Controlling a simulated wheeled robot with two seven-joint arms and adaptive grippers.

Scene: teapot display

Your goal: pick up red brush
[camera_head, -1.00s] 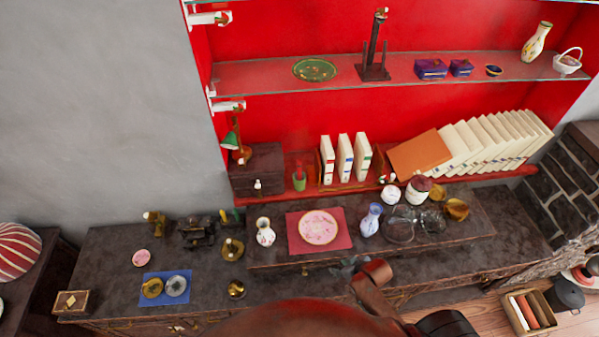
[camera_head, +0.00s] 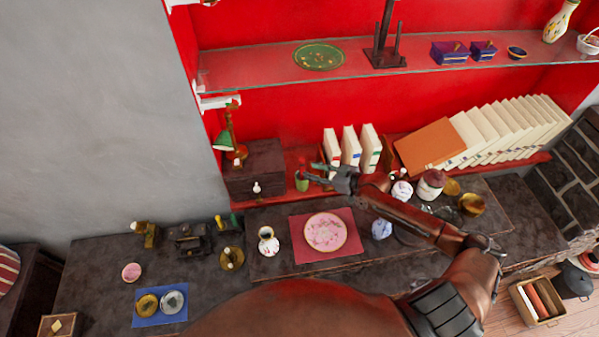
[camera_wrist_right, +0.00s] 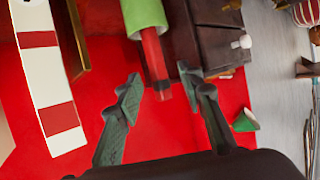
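The red brush (camera_wrist_right: 153,55) stands in a light green cup (camera_wrist_right: 145,15) in the right wrist view, its red shaft sticking out of the cup's mouth. The green cup (camera_head: 302,184) also shows in the head view, on the red lower shelf; the brush is hard to make out there against the red wall. My right gripper (camera_head: 313,171) is right beside the cup in the head view. In the wrist view my right gripper (camera_wrist_right: 160,86) is open and empty, with the end of the brush near and between its fingertips. My left gripper is not in view.
A glass shelf (camera_head: 400,72) runs above.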

